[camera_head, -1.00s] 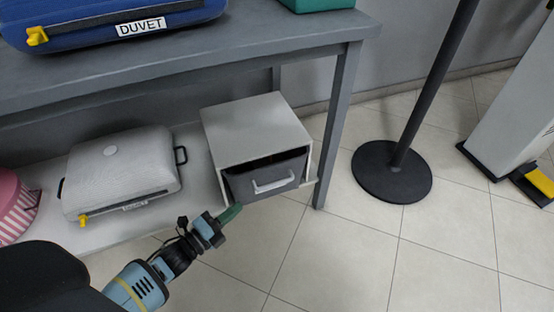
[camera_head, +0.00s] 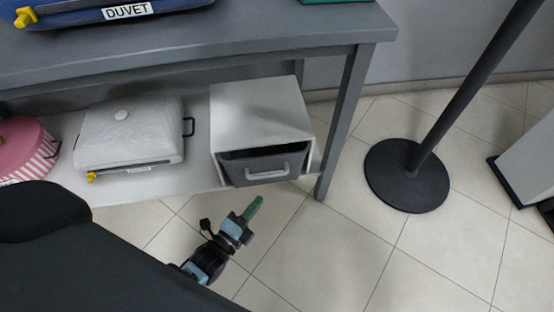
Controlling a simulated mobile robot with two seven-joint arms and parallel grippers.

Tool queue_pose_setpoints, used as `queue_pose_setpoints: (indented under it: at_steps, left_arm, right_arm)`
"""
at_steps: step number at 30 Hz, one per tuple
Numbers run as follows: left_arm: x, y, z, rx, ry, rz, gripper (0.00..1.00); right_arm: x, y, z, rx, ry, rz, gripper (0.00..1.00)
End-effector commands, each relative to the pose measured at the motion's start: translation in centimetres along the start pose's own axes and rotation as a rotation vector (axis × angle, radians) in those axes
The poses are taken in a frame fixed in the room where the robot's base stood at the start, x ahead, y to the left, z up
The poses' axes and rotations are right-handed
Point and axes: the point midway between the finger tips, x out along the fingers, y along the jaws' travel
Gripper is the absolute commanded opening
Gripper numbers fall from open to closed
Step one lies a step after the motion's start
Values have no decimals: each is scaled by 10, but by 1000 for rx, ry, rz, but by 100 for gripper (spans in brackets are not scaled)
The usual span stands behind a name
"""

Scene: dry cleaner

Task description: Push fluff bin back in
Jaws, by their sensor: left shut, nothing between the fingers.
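The fluff bin (camera_head: 240,172) is a dark grey drawer with a pale handle (camera_head: 268,174). It sits in a light grey box housing (camera_head: 257,112) on the lower shelf, at the right end. Its front is close to the housing's opening, with a dark gap along its top edge; how far it sticks out is hard to tell. My left gripper (camera_head: 252,208), with green fingertips, is shut and empty. It is over the floor in front of and below the bin, apart from it. My right gripper is not in view.
A silver case (camera_head: 130,139) and a pink striped round box (camera_head: 28,150) stand on the lower shelf (camera_head: 150,187) to the left. The table leg (camera_head: 343,125) is right of the housing. A dark post base (camera_head: 407,176) stands further right. The tiled floor in front is clear.

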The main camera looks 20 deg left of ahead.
Motion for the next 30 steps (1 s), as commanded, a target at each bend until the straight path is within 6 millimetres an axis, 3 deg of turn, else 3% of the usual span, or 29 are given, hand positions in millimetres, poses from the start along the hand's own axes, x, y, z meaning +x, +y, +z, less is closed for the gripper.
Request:
queue_pose_setpoints:
  at_steps: [11,27,30]
  left_arm:
    - [9,0,-1,1,-3,-2,0]
    - [103,2,-1,1,-1,-1,0]
    - [112,2,12,3,-1,1,0]
  right_arm:
    - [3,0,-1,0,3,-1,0]
    - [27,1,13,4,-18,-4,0]
    - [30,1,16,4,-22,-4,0]
